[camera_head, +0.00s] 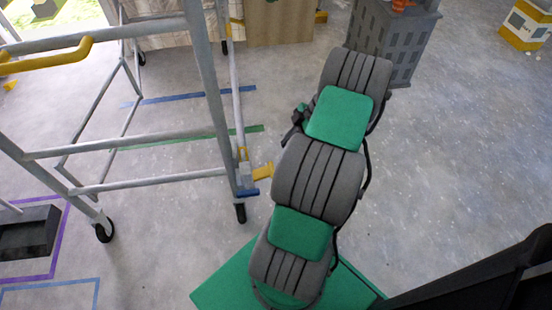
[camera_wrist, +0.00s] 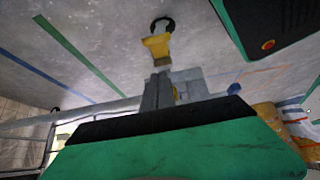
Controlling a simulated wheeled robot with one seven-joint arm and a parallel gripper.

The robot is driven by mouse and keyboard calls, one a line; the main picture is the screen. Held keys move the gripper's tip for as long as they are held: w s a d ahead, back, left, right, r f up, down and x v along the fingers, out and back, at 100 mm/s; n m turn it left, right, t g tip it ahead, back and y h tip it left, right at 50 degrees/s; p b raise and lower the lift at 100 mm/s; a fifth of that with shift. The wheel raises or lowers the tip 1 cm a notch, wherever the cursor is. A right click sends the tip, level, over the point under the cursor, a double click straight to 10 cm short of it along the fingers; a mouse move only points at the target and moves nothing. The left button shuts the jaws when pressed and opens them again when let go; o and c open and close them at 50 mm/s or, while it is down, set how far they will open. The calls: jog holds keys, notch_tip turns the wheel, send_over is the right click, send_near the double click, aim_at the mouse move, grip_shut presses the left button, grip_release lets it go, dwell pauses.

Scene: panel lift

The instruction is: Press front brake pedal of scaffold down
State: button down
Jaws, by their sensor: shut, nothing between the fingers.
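The scaffold (camera_head: 215,90) stands at the left in the head view, a pale metal frame on black casters. A yellow pedal (camera_head: 262,172) juts right from the foot of its near right post, above the caster wheel (camera_head: 240,212). In the wrist view, which looks upside down, the yellow pedal (camera_wrist: 157,46) lies straight ahead beside the wheel (camera_wrist: 163,25). My gripper (camera_wrist: 165,125) shows as a green and black body along the bottom of that view, shut and empty. Its fingertips are not clear, and I cannot tell any contact with the pedal. My arm hides most of it in the head view.
A blue piece (camera_head: 248,192) sits low on the same post. A grey crate (camera_head: 395,45) stands beyond my arm. A yellow and white box (camera_head: 527,25) is at the far right. The floor right of my arm is clear. Coloured tape lines cross the floor under the scaffold.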

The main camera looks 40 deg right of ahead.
jog(key=b, duration=0.3)
send_over(267, 171)
jog(key=d, duration=0.2)
jog(key=f, duration=0.5)
jog(key=s+f, duration=0.1)
jog(key=f, duration=0.2)
jog(key=shift+a+f, duration=0.2)
jog(key=shift+f, duration=0.15)
jog(key=f, duration=0.1)
jog(key=f+b, duration=0.1)
jog(key=shift+s+d+f, duration=0.15)
jog(key=shift+d+f, duration=0.15)
jog(key=shift+d+f+b, duration=0.1)
jog(key=shift+f+b, duration=0.2)
jog(key=shift+f, duration=0.1)
jog(key=shift+s, duration=0.1)
